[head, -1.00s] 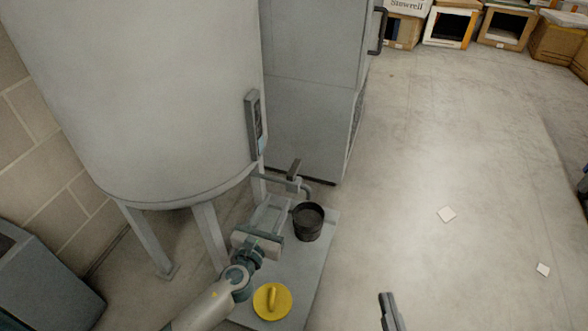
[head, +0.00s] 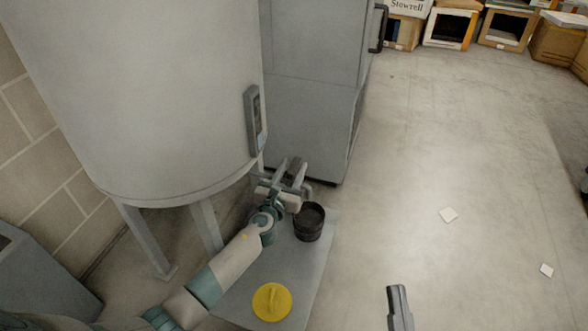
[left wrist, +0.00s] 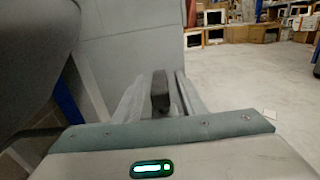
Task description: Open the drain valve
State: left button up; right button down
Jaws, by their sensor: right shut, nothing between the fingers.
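The drain valve is on a pipe low on the big grey tank (head: 150,100). Its dark lever handle (left wrist: 160,92) stands up between the fingers of my left gripper in the left wrist view. My left gripper (head: 291,170) is open around the lever, with a finger on each side; I cannot tell if either touches it. The gripper hides much of the valve and pipe in the head view. A black bucket (head: 309,224) stands just below and right of the gripper. My right gripper (head: 399,300) is shut and empty over the floor, far from the valve.
A yellow round lid (head: 271,303) with a handle lies on the grey base plate (head: 310,270). A grey cabinet (head: 310,110) stands close behind the valve. A gauge strip (head: 253,120) is on the tank. The floor to the right is mostly clear.

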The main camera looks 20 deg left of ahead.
pick_arm(q)
jog(key=shift+w, duration=0.55)
pick_arm(e)
jog(key=shift+s+r+t, duration=0.3)
jog(key=shift+r, duration=0.1)
pick_arm(q)
jog(key=shift+c, duration=0.4)
grip_shut()
